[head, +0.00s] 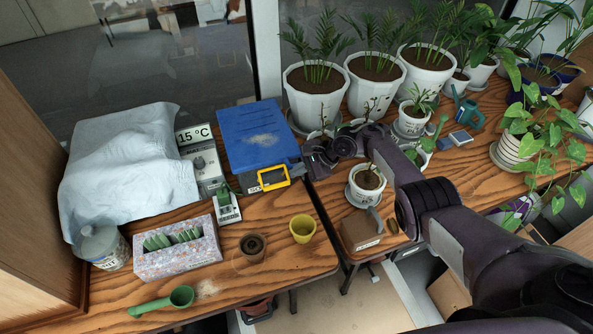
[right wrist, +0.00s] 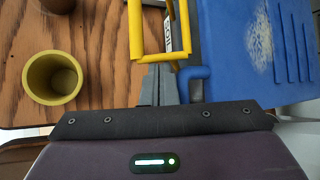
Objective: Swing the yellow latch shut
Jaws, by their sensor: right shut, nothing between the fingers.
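The yellow latch (head: 273,178) is a rectangular loop at the front edge of a box with a blue lid (head: 255,136). The lid lies flat and has a pale dusty patch. In the right wrist view the latch (right wrist: 136,30) shows as two yellow bars joined by a crossbar, with a white label between them. My right gripper (head: 308,160) is beside the box's right front corner. Its grey fingers (right wrist: 158,75) are shut and empty, with their tips at the latch's crossbar; I cannot tell whether they touch. My left gripper is not in view.
A yellow pot (head: 303,228) and a brown pot (head: 252,247) stand in front of the box. A scale (head: 227,207) is left of the latch. A potted seedling (head: 366,186) stands below my right forearm. Large palms line the back. A gap separates the two tables.

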